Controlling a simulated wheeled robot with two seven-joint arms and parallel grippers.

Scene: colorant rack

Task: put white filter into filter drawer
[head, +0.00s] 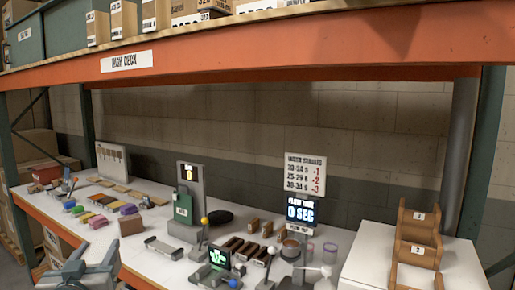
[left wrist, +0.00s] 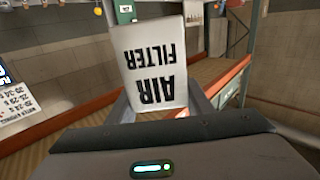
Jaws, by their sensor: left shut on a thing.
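A white box-shaped filter (left wrist: 155,67) fills the upper middle of the left wrist view, its black "AIR FILTER" lettering upside down. My left gripper (left wrist: 160,105) is shut on it, with a grey finger at each side of its lower end. In the head view my left gripper (head: 88,262) is at the bottom left, in front of the table's near edge. I cannot make out the filter in the head view. No filter drawer can be clearly identified. My right gripper is not in view.
A white table (head: 145,243) runs under an orange shelf beam (head: 270,42). It carries coloured blocks (head: 99,221), a grey stand with a green piece (head: 183,208), ball-topped levers, and a sign post (head: 305,176). A brown stepped rack (head: 417,240) stands at right on a white surface.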

